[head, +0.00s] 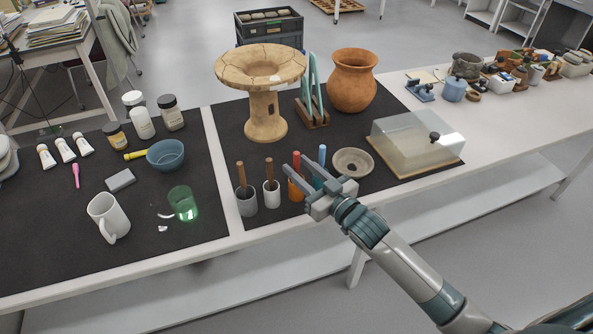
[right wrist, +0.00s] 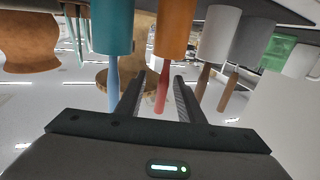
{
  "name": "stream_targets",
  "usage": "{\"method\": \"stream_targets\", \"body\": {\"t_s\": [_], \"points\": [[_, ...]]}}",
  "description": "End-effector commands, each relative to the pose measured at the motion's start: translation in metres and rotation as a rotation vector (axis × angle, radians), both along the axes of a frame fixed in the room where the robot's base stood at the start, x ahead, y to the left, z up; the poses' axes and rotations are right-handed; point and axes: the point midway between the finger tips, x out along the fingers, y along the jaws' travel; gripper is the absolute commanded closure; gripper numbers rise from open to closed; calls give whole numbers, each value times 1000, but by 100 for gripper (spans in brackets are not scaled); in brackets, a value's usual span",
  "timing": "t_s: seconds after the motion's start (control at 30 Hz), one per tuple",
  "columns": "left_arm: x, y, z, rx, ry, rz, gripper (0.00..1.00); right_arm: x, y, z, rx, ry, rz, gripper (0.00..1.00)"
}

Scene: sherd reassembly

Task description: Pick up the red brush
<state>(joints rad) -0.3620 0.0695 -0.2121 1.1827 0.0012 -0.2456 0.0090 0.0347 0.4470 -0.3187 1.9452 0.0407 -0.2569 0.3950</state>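The red brush (head: 296,160) stands upright in an orange cup (head: 295,191) on the right dark mat, its red handle sticking up. My right gripper (head: 301,172) is open at that cup. In the right wrist view, which looks upside down, the red handle (right wrist: 163,92) shows between the two open fingers (right wrist: 158,88), with a gap on each side. The orange cup (right wrist: 171,35) is just beyond the fingertips. In the head view the gripper hides part of the cup. My left gripper is not in view.
Close by stand a blue brush (head: 322,154) in a teal cup (right wrist: 112,27) and brown-handled tools in a white cup (head: 271,195) and a grey cup (head: 246,204). A stone bowl (head: 352,162) and a clear-covered box (head: 415,140) lie right. A pedestal dish (head: 264,110) stands behind.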

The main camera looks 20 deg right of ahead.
Motion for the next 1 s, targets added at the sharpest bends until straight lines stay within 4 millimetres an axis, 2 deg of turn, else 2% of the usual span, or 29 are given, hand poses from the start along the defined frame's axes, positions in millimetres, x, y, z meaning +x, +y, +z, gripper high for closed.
{"method": "stream_targets", "body": {"t_s": [0.43,0.93,0.97,1.0], "points": [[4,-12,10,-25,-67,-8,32,42,21,-4,1,-1,1,65],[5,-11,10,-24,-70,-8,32,44,21,-6,0,0,1,65],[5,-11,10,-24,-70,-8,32,44,21,-6,0,0,1,68],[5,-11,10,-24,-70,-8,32,44,21,-6,0,0,1,77]]}}
